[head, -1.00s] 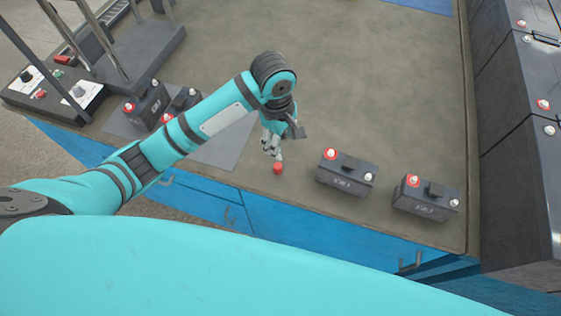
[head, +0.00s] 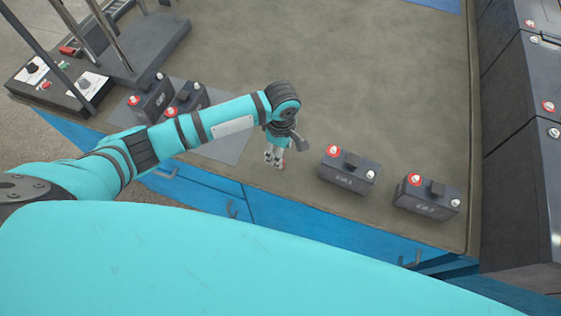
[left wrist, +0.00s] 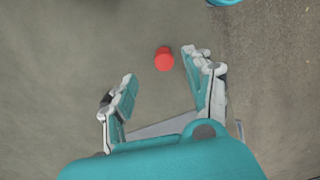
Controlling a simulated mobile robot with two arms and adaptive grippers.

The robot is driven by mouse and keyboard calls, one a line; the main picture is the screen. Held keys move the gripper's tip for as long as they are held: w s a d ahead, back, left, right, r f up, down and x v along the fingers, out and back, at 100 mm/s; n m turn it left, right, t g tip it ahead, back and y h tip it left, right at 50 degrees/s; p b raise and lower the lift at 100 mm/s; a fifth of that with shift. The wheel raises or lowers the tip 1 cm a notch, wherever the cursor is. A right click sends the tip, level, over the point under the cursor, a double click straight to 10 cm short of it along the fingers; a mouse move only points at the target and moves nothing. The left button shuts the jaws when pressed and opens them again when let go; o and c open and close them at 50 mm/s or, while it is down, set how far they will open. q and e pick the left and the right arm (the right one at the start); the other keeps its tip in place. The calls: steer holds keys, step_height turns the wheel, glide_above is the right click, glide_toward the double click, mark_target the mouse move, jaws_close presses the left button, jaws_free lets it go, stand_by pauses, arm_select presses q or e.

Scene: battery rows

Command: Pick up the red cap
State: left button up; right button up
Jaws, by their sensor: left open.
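The red cap (left wrist: 164,60) stands on the table top, in the left wrist view just beyond my fingertips and nearer the right finger. In the head view only a small red part of the cap (head: 284,165) shows beside the fingers; the rest is hidden. My left gripper (head: 274,160) hangs above the table with its fingers pointing down at the cap. In the left wrist view the left gripper (left wrist: 160,72) is open, with nothing between its fingers. My right gripper is not in view.
Two dark batteries with red and white terminals stand to the right: a nearer battery (head: 347,170) and a farther battery (head: 427,197). More batteries (head: 152,100) stand on a grey mat at the left, by a control box (head: 62,85). The table's middle (head: 370,80) is clear.

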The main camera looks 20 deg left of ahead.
arm_select(q)
steer(key=f, duration=0.5)
steer(key=shift+s+p, duration=0.3)
steer(key=shift+s, duration=0.05)
steer(key=shift+c, duration=0.4)
steer(key=c, duration=0.7)
